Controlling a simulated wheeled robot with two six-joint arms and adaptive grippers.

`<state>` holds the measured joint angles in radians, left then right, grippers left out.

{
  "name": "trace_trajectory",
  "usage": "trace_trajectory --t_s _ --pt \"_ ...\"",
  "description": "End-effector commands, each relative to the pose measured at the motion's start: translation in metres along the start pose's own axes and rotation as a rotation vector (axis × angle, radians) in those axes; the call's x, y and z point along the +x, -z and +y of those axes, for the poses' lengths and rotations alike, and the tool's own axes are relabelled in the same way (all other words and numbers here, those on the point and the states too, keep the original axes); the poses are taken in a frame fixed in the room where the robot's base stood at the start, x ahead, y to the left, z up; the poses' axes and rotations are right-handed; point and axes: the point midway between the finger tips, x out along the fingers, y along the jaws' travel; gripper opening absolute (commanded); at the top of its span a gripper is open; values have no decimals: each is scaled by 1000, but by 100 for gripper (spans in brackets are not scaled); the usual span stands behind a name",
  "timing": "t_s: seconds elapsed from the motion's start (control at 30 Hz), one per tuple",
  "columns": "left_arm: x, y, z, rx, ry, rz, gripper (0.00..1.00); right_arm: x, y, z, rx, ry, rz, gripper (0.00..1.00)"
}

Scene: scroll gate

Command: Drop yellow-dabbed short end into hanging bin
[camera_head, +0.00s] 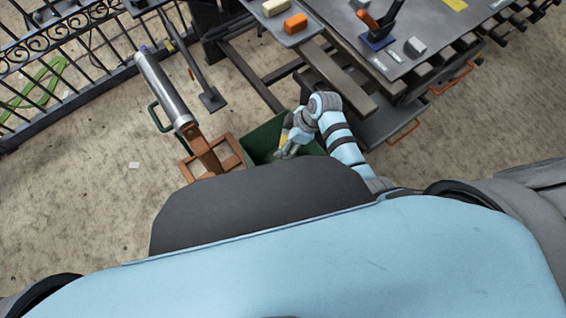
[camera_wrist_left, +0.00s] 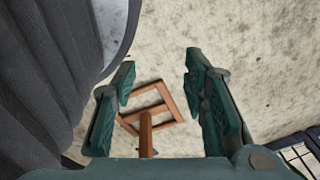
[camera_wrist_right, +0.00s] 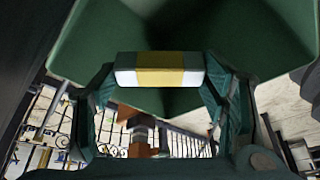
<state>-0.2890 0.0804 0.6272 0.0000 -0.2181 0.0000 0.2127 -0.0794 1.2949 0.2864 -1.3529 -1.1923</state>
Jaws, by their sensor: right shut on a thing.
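The yellow-dabbed short end (camera_wrist_right: 160,69) is a pale metal bar with a yellow band around its middle. My right gripper (camera_wrist_right: 160,85) is shut on it, one finger at each end. The green hanging bin (camera_wrist_right: 258,35) opens behind the bar in the right wrist view. In the head view my right gripper (camera_head: 287,147) is over the bin (camera_head: 260,137), partly hiding its inside. I cannot tell how deep the bar is. My left gripper (camera_wrist_left: 158,85) is open and empty above the ground, out of sight in the head view.
A dark workbench (camera_head: 420,45) with blocks and tools stands at upper right. A scrolled black railing (camera_head: 60,55) stands at upper left. Bare ground lies at left.

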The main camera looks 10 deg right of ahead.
Motion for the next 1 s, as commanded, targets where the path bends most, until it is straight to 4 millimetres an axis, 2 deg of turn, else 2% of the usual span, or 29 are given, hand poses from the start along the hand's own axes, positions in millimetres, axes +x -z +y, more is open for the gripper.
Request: trace_trajectory --t_s 0.03,0.07,0.2,0.57,0.67,0.9,1.0 --pt "-1 1 0 0 0 1 40 -1 1 0 -1 -1 1 23" --pt "-1 0 0 0 0 0 40 -1 1 0 -1 -1 1 71" --pt "-2 -8 0 1 0 -14 40 -1 1 0 -1 0 1 90" --pt "-2 -13 -1 1 1 -21 40 -5 3 0 -1 -1 1 90" --pt "-2 -12 0 1 0 -21 40 -19 9 1 -3 -3 2 90" --pt "-2 -12 0 1 0 -20 40 -74 32 1 -2 -4 2 90" --pt "-2 -12 0 1 -1 -20 40 -88 38 1 -1 -2 1 90"
